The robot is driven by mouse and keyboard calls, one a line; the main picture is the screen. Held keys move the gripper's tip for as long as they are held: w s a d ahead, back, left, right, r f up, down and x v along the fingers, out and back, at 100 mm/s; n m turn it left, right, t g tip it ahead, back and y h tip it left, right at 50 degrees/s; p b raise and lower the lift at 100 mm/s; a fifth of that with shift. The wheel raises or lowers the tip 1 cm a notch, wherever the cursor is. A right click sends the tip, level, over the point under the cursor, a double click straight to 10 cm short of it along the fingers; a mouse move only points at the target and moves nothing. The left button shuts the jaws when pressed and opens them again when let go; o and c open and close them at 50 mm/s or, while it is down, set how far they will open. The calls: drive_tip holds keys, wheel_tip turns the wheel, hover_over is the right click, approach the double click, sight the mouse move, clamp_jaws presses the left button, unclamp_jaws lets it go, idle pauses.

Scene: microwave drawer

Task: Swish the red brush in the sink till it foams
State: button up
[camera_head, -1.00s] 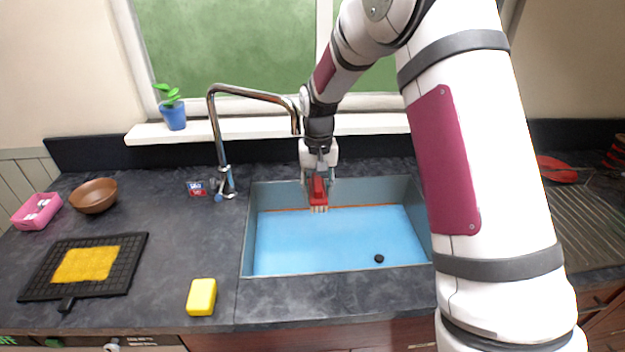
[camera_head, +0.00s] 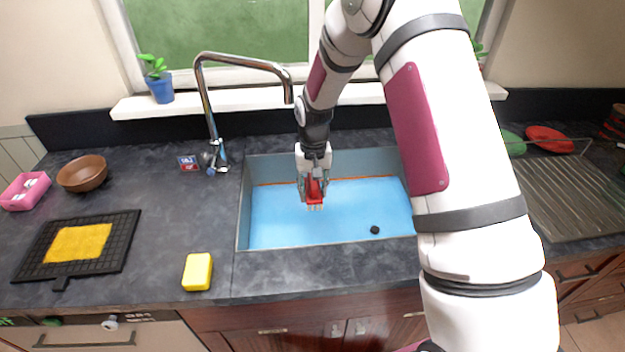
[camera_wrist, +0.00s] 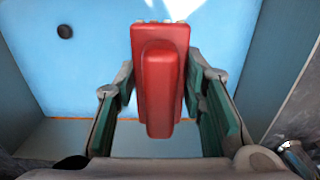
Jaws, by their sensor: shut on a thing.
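The red brush (camera_head: 313,189) is in my gripper (camera_head: 313,180), which is shut on it inside the sink (camera_head: 235,215). The brush's pale bristles point down toward the blue surface in the sink; I cannot tell whether they touch it. In the wrist view the red brush (camera_wrist: 160,80) sits between my gripper's two green-lined fingers (camera_wrist: 165,95), with its bristle tips at the top edge. The sink basin is filled with plain light blue, and no foam shows. A small black round thing (camera_head: 375,230) lies in the sink at the lower right.
A chrome faucet (camera_head: 208,110) arches over the sink's left back. A yellow sponge (camera_head: 197,272) lies on the counter at front left. A black rack with a yellow cloth (camera_head: 78,243), a brown bowl (camera_head: 82,174) and a pink box (camera_head: 24,191) stand further left. A ribbed drainboard (camera_head: 570,195) lies right.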

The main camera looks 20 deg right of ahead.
drive_tip(key=shift+f+b, duration=2.45)
drive_tip(key=shift+f, duration=7.4)
drive_tip(key=shift+a, duration=0.1)
drive_tip(key=shift+w+a+b, duration=0.2)
drive_tip(key=shift+a+b, duration=0.05)
drive_tip(key=shift+a, duration=0.7)
drive_tip(key=shift+w+a+b, duration=0.2)
drive_tip(key=shift+a+b, duration=0.05)
drive_tip(key=shift+a, duration=0.65)
drive_tip(key=shift+s+d+r, duration=0.1)
drive_tip(key=shift+s+d, duration=0.1)
drive_tip(key=shift+d, duration=0.8)
drive_tip(key=shift+s+d, duration=0.2)
drive_tip(key=shift+d, duration=0.75)
wheel_tip(320, 180, up, 26)
drive_tip(key=p, duration=0.6)
